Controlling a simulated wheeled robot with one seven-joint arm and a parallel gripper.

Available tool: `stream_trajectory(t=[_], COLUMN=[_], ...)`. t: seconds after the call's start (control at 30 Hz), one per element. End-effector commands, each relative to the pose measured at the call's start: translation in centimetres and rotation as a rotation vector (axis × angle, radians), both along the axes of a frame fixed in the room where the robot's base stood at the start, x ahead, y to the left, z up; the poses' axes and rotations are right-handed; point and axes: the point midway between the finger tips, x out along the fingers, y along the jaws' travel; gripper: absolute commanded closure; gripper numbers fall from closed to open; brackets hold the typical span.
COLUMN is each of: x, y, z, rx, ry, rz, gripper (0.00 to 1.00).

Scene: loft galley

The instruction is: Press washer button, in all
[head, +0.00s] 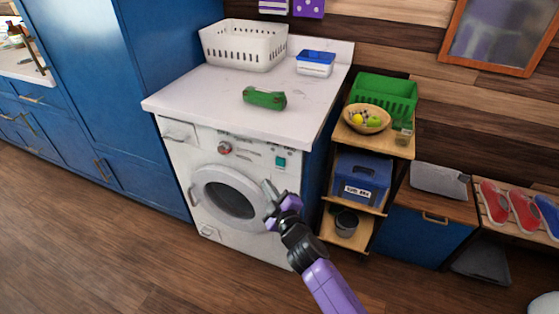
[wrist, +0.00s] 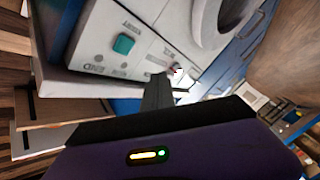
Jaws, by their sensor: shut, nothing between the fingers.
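The white washer (head: 232,195) stands under a white counter, with a round door (head: 229,196) on its front that looks shut. A teal square button (head: 280,162) sits at the right of its control panel, and a red-centred dial (head: 225,148) sits further left. In the wrist view the teal button (wrist: 123,44) is at the upper left and the dial (wrist: 174,71) is just past the fingertips. My gripper (head: 268,187) is shut and empty, in front of the washer, below the button in the head view. It also shows in the wrist view (wrist: 158,78), apart from the button.
On the counter (head: 200,95) are a white basket (head: 243,47), a blue-lidded box (head: 316,63) and a green object (head: 264,98). A wooden shelf unit (head: 397,146) with a green crate (head: 385,97) stands close to the washer's right. The wooden floor (head: 120,240) in front is clear.

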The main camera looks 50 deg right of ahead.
Motion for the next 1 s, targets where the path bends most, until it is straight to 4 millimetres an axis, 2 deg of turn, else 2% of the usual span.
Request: stream_trajectory(t=[0.03,0.3,0.5,1.0], x=[0.2,1.4,2.1,2.3], y=[-0.8,-4.2,-5.8,-6.4], z=[0.7,0.5,0.3,0.1], rx=[0.001,0.000,0.000,0.001], ry=[-0.001,0.001,0.000,-0.001], rz=[-0.003,-0.004,-0.001,-0.001], gripper=[1.00,1.00,1.00,1.00])
